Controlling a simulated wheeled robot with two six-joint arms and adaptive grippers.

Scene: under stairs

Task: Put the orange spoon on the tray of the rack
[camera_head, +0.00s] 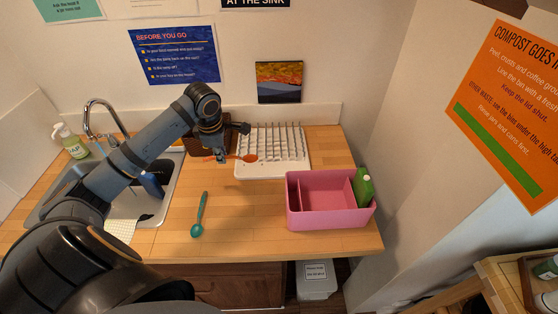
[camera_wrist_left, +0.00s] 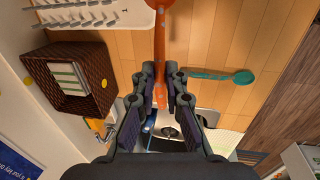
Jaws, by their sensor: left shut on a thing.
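My left gripper (camera_head: 219,158) is shut on the orange spoon (camera_head: 246,158), whose bowl points right in the head view. The spoon also shows in the left wrist view (camera_wrist_left: 163,40), its handle between the fingertips (camera_wrist_left: 160,85). The white rack (camera_head: 283,142) has rows of upright pegs and a low tray (camera_head: 272,172) along its front. In the head view the spoon's bowl overlaps the rack's left side; I cannot tell its height above it. The rack also shows at the top left of the wrist view (camera_wrist_left: 95,14). My right gripper is not in view.
A teal spoon (camera_head: 200,215) lies on the counter. A pink bin (camera_head: 330,212) with a green bottle (camera_head: 363,187) stands at the right. A brown basket (camera_head: 193,145) is left of the rack. The sink (camera_head: 157,195) is at the left. Counter between teal spoon and bin is clear.

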